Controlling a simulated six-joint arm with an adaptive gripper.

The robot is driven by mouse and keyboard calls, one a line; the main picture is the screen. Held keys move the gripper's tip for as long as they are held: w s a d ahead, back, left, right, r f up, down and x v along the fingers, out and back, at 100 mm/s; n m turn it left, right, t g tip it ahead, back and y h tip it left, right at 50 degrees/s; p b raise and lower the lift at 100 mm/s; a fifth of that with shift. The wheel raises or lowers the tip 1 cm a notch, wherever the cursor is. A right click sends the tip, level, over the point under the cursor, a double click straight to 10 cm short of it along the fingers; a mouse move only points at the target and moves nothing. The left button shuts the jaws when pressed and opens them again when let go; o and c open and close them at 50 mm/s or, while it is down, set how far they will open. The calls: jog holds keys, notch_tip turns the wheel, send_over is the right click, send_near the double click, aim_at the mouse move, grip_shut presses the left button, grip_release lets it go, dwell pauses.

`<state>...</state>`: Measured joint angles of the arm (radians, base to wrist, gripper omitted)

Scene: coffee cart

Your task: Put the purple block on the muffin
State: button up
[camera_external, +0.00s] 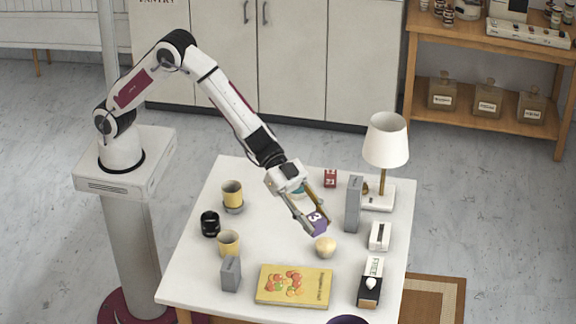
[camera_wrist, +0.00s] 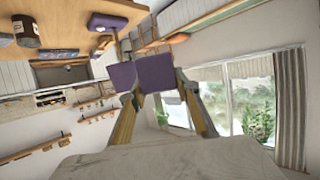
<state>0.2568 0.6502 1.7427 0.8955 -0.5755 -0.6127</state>
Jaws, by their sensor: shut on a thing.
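My gripper (camera_external: 319,219) is shut on the purple block (camera_external: 318,226), which has a white "3" on one face. The block is held tilted between the fingertips above the middle of the white table. The muffin (camera_external: 325,247), a small pale tan rounded thing, stands on the table just below the block in the picture. I cannot tell whether block and muffin touch. In the wrist view the purple block (camera_wrist: 157,73) shows between my fingers; the muffin is not clearly visible there.
A yellow book (camera_external: 293,286) lies in front of the muffin. A tall grey box (camera_external: 353,204) and a lamp (camera_external: 385,140) stand to the right. Yellow cups (camera_external: 229,243), a black jar (camera_external: 210,224) and a small grey box (camera_external: 231,274) stand left.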

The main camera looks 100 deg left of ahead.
jog(key=shift+w+a+f+n+t+y, duration=0.1)
jog(key=shift+w+a+n+t+y, duration=0.45)
jog(key=shift+a+n+y, duration=0.3)
jog(key=a+f+n+t+y, duration=0.2)
jog(key=a+f+n+y, duration=0.4)
jog(key=a, duration=0.8)
notch_tip(320, 180, down, 2)
jog(key=shift+f+n+y, duration=0.2)
jog(key=shift+n+y, duration=0.15)
jog(key=shift+y, duration=0.4)
jog(key=shift+s, duration=0.1)
jog(key=shift+f, duration=0.1)
send_over(326, 241)
jog(key=shift+f, duration=3)
jog(key=shift+f, duration=0.1)
jog(key=shift+f, duration=1.75)
